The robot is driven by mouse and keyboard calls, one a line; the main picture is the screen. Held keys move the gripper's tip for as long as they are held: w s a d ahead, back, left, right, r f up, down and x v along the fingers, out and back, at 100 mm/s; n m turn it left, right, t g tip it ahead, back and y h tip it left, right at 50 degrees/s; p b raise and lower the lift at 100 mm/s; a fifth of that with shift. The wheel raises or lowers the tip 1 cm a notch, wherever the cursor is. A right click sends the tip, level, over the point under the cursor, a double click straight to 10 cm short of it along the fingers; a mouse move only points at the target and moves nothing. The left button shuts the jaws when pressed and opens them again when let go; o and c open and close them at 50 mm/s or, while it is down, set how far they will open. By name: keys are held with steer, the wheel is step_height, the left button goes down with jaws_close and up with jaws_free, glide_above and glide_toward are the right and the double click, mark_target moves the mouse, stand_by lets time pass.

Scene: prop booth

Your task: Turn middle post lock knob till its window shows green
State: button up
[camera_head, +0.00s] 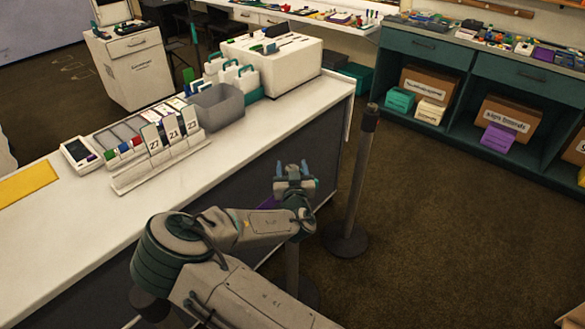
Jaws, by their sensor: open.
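My gripper (292,167) is open, its two fingers pointing up and away beside the counter's front edge. A grey post (292,266) with a dark round base (309,292) stands below my gripper and wrist. Its upper part, with any lock knob and window, is hidden behind my arm. Another post (357,180) stands upright to the right of my gripper, with a dark cap (370,116) and a round base on the floor. A dark rounded piece shows at the lower left under my arm; I cannot tell whether it is a third post's top. No green window is visible.
A long white counter (60,240) runs along the left, bearing number cards (172,135), a grey bin (217,108) and a white box (290,70). Teal shelves (425,60) with cartons stand at the back right. The brown floor (450,230) at right is clear.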

steer(key=shift+c, duration=0.4)
steer(key=c, duration=0.9)
